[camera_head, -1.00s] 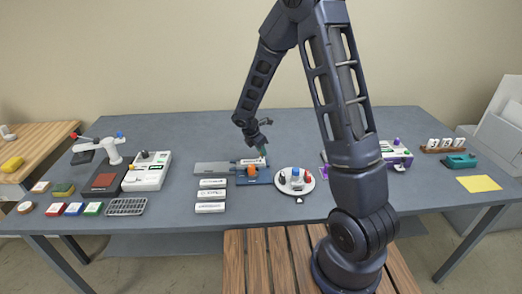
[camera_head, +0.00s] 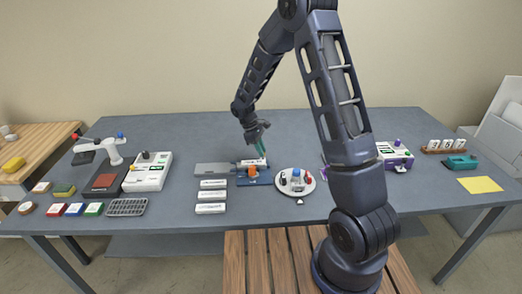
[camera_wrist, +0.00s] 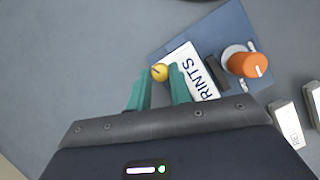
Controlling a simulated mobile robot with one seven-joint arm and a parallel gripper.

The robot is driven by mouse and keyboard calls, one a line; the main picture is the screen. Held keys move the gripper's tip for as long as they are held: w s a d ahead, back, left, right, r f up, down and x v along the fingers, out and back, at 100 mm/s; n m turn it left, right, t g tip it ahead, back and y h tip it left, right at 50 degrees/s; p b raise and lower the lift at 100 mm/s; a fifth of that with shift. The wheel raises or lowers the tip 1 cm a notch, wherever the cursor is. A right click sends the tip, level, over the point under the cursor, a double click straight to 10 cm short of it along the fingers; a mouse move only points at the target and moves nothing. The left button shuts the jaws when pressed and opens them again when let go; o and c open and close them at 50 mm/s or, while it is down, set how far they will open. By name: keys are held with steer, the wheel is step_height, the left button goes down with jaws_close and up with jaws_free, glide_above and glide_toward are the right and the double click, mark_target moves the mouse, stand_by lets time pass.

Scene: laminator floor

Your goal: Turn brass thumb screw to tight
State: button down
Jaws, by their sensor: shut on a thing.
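The brass thumb screw (camera_wrist: 160,72) shows as a round yellow knob in the wrist view, beside the end of a white plate marked "PRINTS" (camera_wrist: 198,72). My gripper (camera_wrist: 161,82) has two teal fingers, one on each side of the knob, and is shut on it. In the head view my gripper (camera_head: 262,152) points down at the right part of the fixture on the table. The screw is too small to make out there. The fixture has a blue base (camera_head: 260,182) and an orange knob (camera_head: 253,171). The screw's shaft is hidden.
The orange knob (camera_wrist: 247,63) stands close to the right of the plate in the wrist view. Grey table behind is clear.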

steer(key=shift+w+d+m+g+y, duration=0.15)
steer(key=shift+m+g, duration=0.25)
steer(key=shift+m, duration=0.7)
steer(key=shift+w+a+m+g+y, duration=0.15)
steer(key=shift+m+g, duration=0.25)
steer(key=shift+m, duration=0.7)
steer(key=shift+s+d, duration=0.1)
steer(key=shift+s, duration=0.05)
steer(key=c, duration=1.3)
jaws_free()
steer(key=shift+r, duration=0.15)
steer(key=v, duration=1)
steer(key=shift+r, duration=0.25)
